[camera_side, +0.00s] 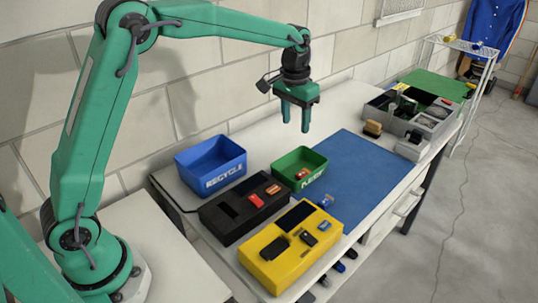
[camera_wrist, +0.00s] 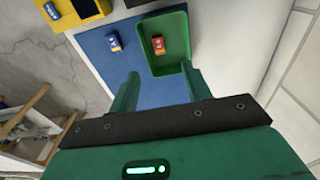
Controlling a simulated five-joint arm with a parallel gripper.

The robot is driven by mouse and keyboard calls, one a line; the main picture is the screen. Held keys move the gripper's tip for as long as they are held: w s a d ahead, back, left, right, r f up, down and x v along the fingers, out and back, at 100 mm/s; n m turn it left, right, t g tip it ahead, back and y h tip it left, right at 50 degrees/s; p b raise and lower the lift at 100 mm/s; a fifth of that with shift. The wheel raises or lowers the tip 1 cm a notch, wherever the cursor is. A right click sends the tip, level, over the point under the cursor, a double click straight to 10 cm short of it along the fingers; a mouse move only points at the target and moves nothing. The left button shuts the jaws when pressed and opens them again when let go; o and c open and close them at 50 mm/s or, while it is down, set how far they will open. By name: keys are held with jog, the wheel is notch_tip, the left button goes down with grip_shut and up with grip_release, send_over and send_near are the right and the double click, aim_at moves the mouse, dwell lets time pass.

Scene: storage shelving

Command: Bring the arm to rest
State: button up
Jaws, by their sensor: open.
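My gripper (camera_side: 294,117) is green with two fingers pointing down. It hangs in the air above the bench, over the area behind the blue mat and the green bin. Its fingers stand apart with nothing between them, and the wrist view shows the same open gripper (camera_wrist: 165,88). My arm reaches out from the left, raised well clear of the bench. In the wrist view, the green bin (camera_wrist: 178,25) lies beyond the fingertips with an orange-red item (camera_wrist: 158,44) inside.
A blue RECYCLE bin (camera_side: 203,168), a black tray (camera_side: 230,222) and a yellow tray (camera_side: 270,273) stand near the bench's left end. A grey divided box (camera_side: 440,108) stands farther right. The wall runs behind.

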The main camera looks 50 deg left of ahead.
jog(key=s+a+r+t, duration=0.1)
jog(key=s+r, duration=0.3)
jog(key=s, duration=0.3)
jog(key=s+a+r+t, duration=0.1)
jog(key=s+r, duration=0.4)
jog(key=s, duration=0.2)
jog(key=s+a+f+t, duration=0.1)
jog(key=s+f+t, duration=0.1)
jog(key=s, duration=1.4)
jog(key=shift+s+a+f+t, duration=0.2)
jog(key=shift+f+t, duration=0.2)
jog(key=shift+f, duration=0.3)
